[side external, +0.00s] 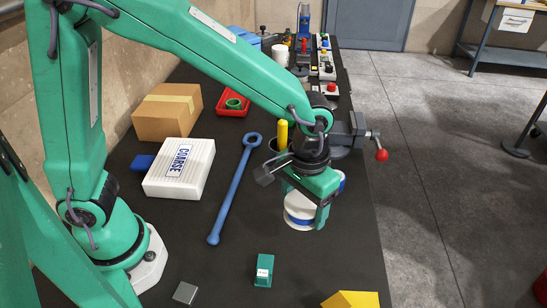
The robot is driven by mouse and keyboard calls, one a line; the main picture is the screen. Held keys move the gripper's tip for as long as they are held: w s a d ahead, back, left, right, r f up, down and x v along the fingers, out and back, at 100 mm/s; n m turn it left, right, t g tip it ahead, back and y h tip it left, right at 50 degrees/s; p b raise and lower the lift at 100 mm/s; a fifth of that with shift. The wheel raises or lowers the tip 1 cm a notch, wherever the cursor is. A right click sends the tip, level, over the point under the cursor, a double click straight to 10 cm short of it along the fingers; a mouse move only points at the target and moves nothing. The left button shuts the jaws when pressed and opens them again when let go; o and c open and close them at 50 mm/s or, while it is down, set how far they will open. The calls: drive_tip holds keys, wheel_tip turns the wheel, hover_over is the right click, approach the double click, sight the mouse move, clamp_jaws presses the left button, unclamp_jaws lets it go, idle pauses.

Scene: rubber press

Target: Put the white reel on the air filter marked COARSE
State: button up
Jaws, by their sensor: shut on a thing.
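My gripper (312,212) is at the right part of the bench, pointing down and shut on the white reel (299,211). The reel is white with a blue band, and my jaws cover part of it. I cannot tell for sure whether it is clear of the bench top. The air filter marked COARSE (170,184) is a white ribbed block with a label in blue letters. It lies flat on the bench to the left of my gripper, well apart from the reel.
A long blue wrench (231,198) lies between filter and reel. A cardboard box (168,112) and a red tray (233,103) are behind the filter. A vise (352,133) stands behind my gripper. A green block (264,270) and a yellow piece (350,299) are in front.

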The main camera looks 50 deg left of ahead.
drive_tip(key=w+a+r+n, duration=0.1)
drive_tip(key=a+r+n, duration=0.2)
drive_tip(key=a+n, duration=1.1)
drive_tip(key=s+a+n, duration=0.2)
drive_tip(key=s+a, duration=0.1)
drive_tip(key=a, duration=0.6)
drive_tip(key=s+a+r+n, duration=0.1)
drive_tip(key=s+a, duration=0.3)
drive_tip(key=a, duration=0.5)
drive_tip(key=shift+a+r+n, duration=0.15)
drive_tip(key=shift+n, duration=0.25)
hover_over(171, 152)
wheel_tip(171, 152, down, 7)
drive_tip(key=shift+f, duration=2.05)
drive_tip(key=shift+f, duration=0.1)
